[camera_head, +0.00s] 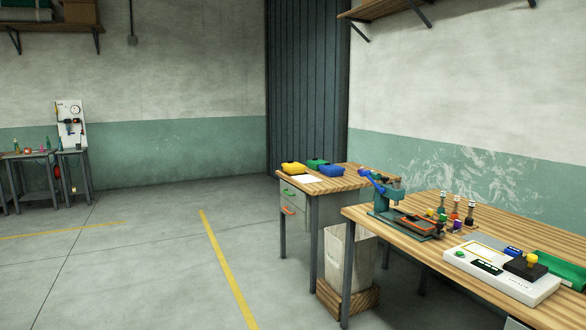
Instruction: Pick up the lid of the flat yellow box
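Neither of my grippers is in view.
A longer wooden workbench (480,246) at the right holds a teal press (386,200), small stamps and a white device (500,269). A bin (348,258) stands between the tables. The floor (150,260) at left and centre is clear.

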